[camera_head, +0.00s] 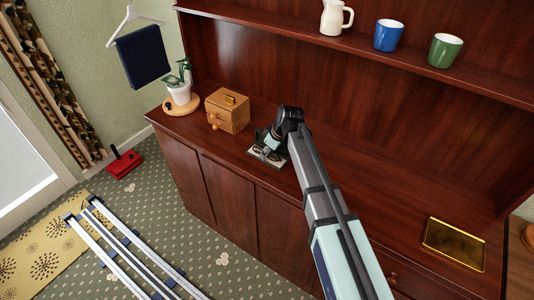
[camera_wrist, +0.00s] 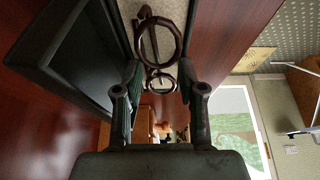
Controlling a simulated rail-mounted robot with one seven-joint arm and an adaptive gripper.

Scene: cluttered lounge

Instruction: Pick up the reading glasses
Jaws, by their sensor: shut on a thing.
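The reading glasses have round dark-brown rims. In the wrist view the glasses (camera_wrist: 163,62) lie between my fingertips, one rim beyond them and the other between them. My gripper (camera_wrist: 159,74) is shut on the glasses. In the head view my gripper (camera_head: 270,140) is low over the cabinet top, above a small flat pale item with a dark edge (camera_head: 281,163). The glasses (camera_head: 267,151) show there only as small dark shapes, partly hidden by the gripper. I cannot tell whether they still touch what is beneath.
A small wooden drawer box (camera_head: 228,111) and a potted plant (camera_head: 179,93) stand left of my gripper on the cabinet. A gold tray (camera_head: 454,244) lies far right. A jug (camera_head: 335,17) and two mugs stand on the upper shelf. The middle right of the cabinet top is mostly clear.

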